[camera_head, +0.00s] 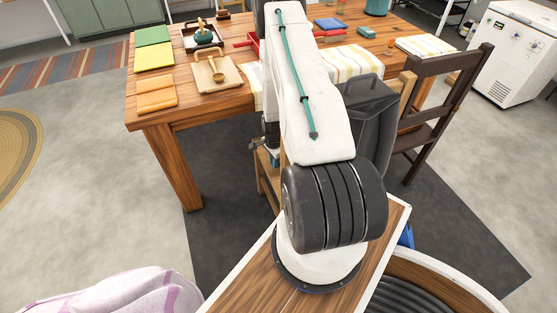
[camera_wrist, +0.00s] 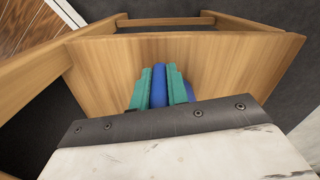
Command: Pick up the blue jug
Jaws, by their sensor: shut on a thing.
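In the wrist view, my gripper (camera_wrist: 159,72) has its two teal fingers closed on a blue thing, which I take to be the blue jug (camera_wrist: 158,88). A strip of blue shows between the fingers, and a little more shows beside the right finger. The rest of the jug is hidden behind the gripper's body, so its shape cannot be told. A light wooden chair seat (camera_wrist: 225,60) lies behind it; I cannot tell whether the jug touches it. In the head view my arm hides the jug and most of the gripper.
A wooden table (camera_head: 185,90) carries boards, coloured cloths and a tray. A dark wooden chair (camera_head: 445,95) stands at its right side. A white appliance (camera_head: 515,55) is at the far right. Grey floor (camera_head: 90,190) is open on the left.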

